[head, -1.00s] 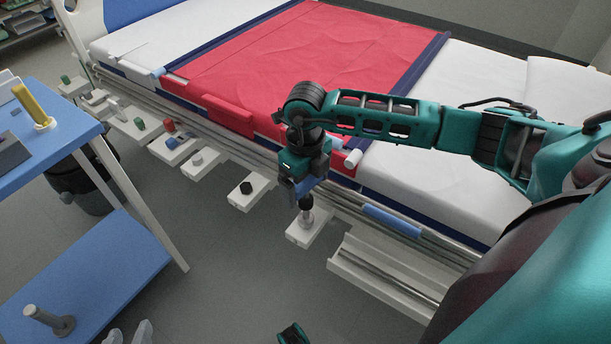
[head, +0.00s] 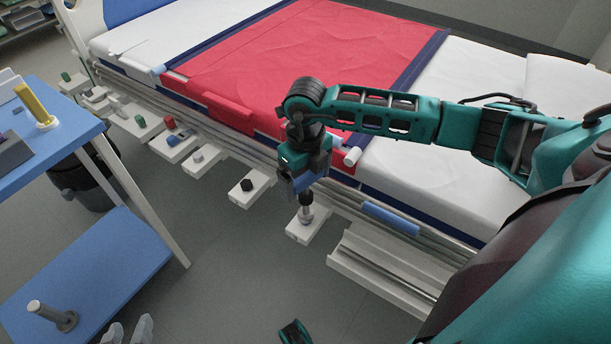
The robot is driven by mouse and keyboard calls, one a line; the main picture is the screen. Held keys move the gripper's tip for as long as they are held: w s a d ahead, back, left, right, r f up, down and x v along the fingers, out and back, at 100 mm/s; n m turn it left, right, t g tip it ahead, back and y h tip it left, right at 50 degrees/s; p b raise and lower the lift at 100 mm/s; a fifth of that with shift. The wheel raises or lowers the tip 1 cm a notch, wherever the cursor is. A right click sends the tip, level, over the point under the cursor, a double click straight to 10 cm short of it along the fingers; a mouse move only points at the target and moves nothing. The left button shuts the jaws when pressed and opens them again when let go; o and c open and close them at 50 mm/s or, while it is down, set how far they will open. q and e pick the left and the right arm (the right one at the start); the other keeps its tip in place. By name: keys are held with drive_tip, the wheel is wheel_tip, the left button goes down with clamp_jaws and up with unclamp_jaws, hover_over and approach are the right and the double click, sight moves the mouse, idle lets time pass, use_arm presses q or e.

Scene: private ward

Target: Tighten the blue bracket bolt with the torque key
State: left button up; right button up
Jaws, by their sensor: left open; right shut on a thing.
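My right gripper (head: 306,178) is shut on a tool with a blue body and a dark shaft, apparently the torque key (head: 305,198). It points down at a pale bracket (head: 303,232) on the bed's side rail. The tool's lower end meets a grey round piece on that bracket; its colour underneath is hidden, and I cannot tell how fully it is seated. A small blue piece (head: 172,141) shows on another bracket further left, beside a red one.
Other brackets along the rail carry black (head: 247,185), white (head: 198,156) and green (head: 140,121) pieces. A blue cart (head: 85,270) at left holds a yellow-handled thing (head: 33,103) and a grey post (head: 48,315). A white channel (head: 380,283) lies right of the tool. Open floor lies between.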

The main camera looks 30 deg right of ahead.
drive_tip(key=n+b, duration=0.2)
drive_tip(key=n, duration=0.3)
drive_tip(key=shift+f, duration=0.1)
drive_tip(key=n+b, duration=0.1)
drive_tip(key=n, duration=0.3)
drive_tip(key=shift+n, duration=0.7)
